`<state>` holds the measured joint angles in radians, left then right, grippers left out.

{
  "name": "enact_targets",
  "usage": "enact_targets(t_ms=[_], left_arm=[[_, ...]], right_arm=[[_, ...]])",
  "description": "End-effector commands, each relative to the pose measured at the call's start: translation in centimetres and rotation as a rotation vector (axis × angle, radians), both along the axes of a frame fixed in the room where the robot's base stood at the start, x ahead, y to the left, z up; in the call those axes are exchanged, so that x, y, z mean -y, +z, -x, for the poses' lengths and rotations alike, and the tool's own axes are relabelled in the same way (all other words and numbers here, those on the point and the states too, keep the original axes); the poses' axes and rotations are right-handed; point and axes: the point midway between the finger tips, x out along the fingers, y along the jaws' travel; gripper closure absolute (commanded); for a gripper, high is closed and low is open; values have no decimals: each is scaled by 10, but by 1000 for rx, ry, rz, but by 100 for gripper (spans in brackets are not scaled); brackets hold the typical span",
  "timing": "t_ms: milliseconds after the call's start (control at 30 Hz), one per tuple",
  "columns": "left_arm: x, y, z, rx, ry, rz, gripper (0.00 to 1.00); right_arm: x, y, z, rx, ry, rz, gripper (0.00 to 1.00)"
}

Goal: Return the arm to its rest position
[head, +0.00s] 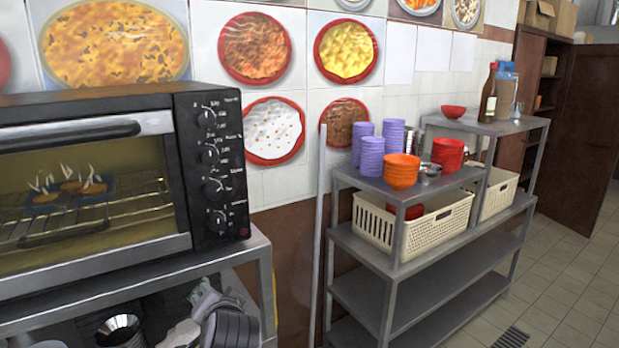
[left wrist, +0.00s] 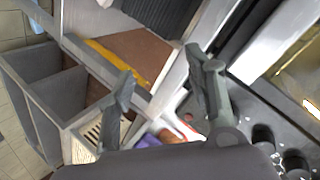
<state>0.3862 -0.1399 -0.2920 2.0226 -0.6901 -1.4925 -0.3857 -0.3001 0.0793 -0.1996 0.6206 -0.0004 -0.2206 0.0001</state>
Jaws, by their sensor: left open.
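My left gripper (head: 192,318) shows at the bottom of the head view, in front of the shelf under the oven and below the oven's right end. In the left wrist view my left gripper (left wrist: 160,64) has its two dark fingers spread wide, with nothing between them. The arm behind it is mostly cut off by the lower edge of the head view. My right gripper is in neither view.
A black toaster oven (head: 212,165) stands on a metal rack (head: 262,262) close by on the left. A metal shelf unit (head: 370,250) along the wall holds cups, bowls and baskets (head: 432,232). Tiled floor (head: 575,290) is open at the right.

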Motion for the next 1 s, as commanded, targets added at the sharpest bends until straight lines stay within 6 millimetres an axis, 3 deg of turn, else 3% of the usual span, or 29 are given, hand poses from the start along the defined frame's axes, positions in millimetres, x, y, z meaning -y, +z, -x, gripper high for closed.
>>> enact_targets(t_ms=[33,100,200,333,533,867,1000], left_arm=[[-7,-39,20,-59,1,54,51],[-11,-82,48,-127,0,131,51],[-16,-135,95,-223,8,237,51],[-19,-187,160,-345,28,363,51],[-17,-224,237,-479,56,493,51],[-11,-245,331,-643,100,628,51],[-9,-281,317,-651,103,625,51]], right_arm=[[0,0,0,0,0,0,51],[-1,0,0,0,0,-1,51],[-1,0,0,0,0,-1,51],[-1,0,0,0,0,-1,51],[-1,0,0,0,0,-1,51],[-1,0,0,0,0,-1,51],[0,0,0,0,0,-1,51]])
